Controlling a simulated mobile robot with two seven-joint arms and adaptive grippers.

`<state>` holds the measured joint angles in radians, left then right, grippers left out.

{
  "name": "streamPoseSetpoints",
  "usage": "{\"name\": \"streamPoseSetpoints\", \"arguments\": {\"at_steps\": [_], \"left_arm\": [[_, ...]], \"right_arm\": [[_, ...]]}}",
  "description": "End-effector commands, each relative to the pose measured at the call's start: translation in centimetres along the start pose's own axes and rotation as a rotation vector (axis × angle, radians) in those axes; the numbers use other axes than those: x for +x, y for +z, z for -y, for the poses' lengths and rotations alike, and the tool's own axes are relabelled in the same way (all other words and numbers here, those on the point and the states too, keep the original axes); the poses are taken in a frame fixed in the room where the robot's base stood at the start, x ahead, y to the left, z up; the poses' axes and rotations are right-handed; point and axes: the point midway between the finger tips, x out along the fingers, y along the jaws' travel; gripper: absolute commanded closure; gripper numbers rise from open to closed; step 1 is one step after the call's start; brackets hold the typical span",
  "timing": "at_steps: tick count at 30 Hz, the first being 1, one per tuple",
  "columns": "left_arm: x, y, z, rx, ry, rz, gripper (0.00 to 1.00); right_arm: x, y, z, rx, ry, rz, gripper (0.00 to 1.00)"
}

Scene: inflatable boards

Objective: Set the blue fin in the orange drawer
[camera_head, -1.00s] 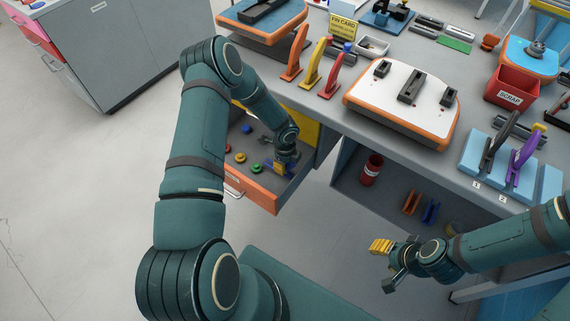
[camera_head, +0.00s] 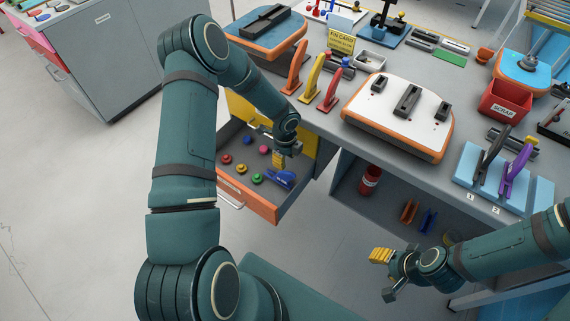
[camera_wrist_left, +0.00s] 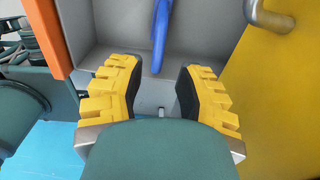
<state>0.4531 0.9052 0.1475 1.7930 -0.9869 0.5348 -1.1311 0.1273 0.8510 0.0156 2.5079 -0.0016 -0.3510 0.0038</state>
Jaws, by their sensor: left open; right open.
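The blue fin (camera_head: 282,179) lies in the open orange-fronted drawer (camera_head: 247,198), toward its right side. My left gripper (camera_head: 281,160) is just above and behind the fin, over the drawer. In the left wrist view, its yellow fingers (camera_wrist_left: 160,88) are spread with an empty gap between them. Part of the fin (camera_wrist_left: 161,32) shows beyond the fingertips, against the grey drawer inside; the rest is cut off by the frame. My right gripper (camera_head: 385,276) is open and empty, in front of the bench at lower right.
Several coloured round knobs (camera_head: 242,168) lie in the drawer left of the fin. A yellow panel (camera_wrist_left: 282,95) with a handle stands close on the right of my left gripper. Orange, yellow and red fins (camera_head: 312,78) stand on the bench above.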

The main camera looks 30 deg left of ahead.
Motion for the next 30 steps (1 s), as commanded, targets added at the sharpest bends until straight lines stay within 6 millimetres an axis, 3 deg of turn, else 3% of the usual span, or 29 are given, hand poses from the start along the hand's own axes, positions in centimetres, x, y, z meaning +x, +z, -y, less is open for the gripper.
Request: {"name": "streamPoseSetpoints", "arguments": {"at_steps": [5,8,11,15,18,24,30], "left_arm": [[-1.5,-0.2,-0.1,-0.005,0.000,-0.005,0.66],[-1.4,-2.6,-0.8,-0.080,0.000,-0.059,0.66],[-1.1,-8.1,-2.8,-0.292,0.014,-0.181,0.66],[-1.5,-16.2,-7.2,-0.775,0.088,-0.351,0.66],[-2.0,-19.7,-10.4,-1.137,0.147,-0.402,0.66],[-2.7,-21.6,-14.8,-1.645,0.185,-0.392,0.66],[-2.9,-21.5,-15.9,-1.776,0.180,-0.380,0.66]], "right_arm": [[-0.3,0.1,0.1,0.000,0.000,0.002,0.53],[-0.4,0.1,0.1,0.000,0.000,0.003,0.53],[-0.3,0.1,0.1,0.000,0.000,0.003,0.53],[-0.3,0.1,0.1,0.000,0.000,0.003,0.53],[-0.3,0.1,0.1,0.000,0.000,0.003,0.53],[-0.3,0.1,0.1,0.000,0.000,0.002,0.53],[-0.3,0.1,0.1,0.000,0.000,0.002,0.53]]}}
